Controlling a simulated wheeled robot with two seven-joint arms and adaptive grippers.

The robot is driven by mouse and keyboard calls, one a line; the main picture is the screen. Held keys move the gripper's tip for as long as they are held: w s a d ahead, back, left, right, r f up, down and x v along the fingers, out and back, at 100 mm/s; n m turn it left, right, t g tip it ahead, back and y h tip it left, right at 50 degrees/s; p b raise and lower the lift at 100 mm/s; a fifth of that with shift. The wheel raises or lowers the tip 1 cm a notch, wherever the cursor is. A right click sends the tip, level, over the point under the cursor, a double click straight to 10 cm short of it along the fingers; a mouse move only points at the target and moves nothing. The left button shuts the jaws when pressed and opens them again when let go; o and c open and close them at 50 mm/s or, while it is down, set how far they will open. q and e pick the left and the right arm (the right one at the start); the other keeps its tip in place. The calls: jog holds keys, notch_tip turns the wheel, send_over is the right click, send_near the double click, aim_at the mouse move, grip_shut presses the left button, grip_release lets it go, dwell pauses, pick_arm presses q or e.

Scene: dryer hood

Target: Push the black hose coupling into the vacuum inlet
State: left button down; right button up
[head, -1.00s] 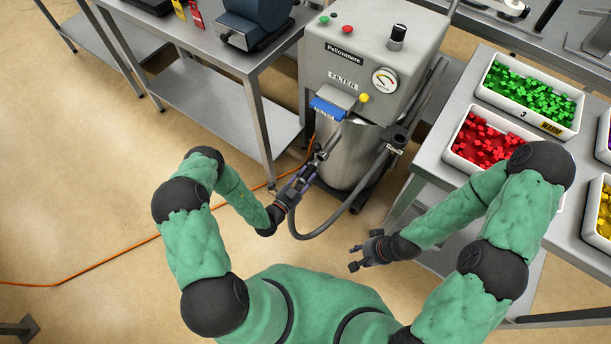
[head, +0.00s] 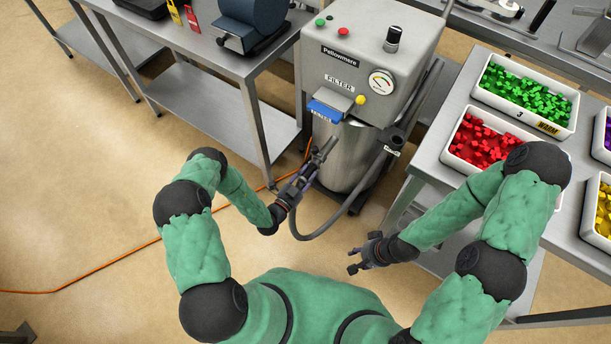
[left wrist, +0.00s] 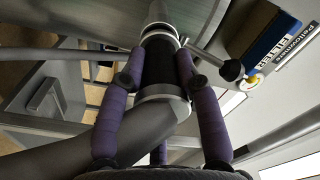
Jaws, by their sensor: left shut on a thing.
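My left gripper (head: 312,172) is shut on the black hose coupling (left wrist: 158,66) in front of the vacuum's steel drum (head: 345,158). In the left wrist view its purple fingers lie on both sides of the coupling's black band, between two silver rings. The metal inlet pipe (left wrist: 158,12) runs on from the far ring, in line with the coupling. I cannot tell how deep the coupling sits in it. The grey hose (head: 322,232) loops from the gripper to the right of the drum. My right gripper (head: 354,260) is open and empty, over the floor.
A small lever with a black knob (left wrist: 230,69) is right of the coupling. The vacuum's grey filter box (head: 365,60) is above the drum. A steel table (head: 256,62) stands left, and a bench with a tray of red pieces (head: 447,155) right. An orange cord (head: 120,260) crosses the floor.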

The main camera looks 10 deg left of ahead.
pick_arm(q)
jog(key=shift+x, duration=0.9)
jog(key=c, duration=0.8)
grip_release()
jog(key=shift+s, duration=0.1)
jog(key=v, duration=1.2)
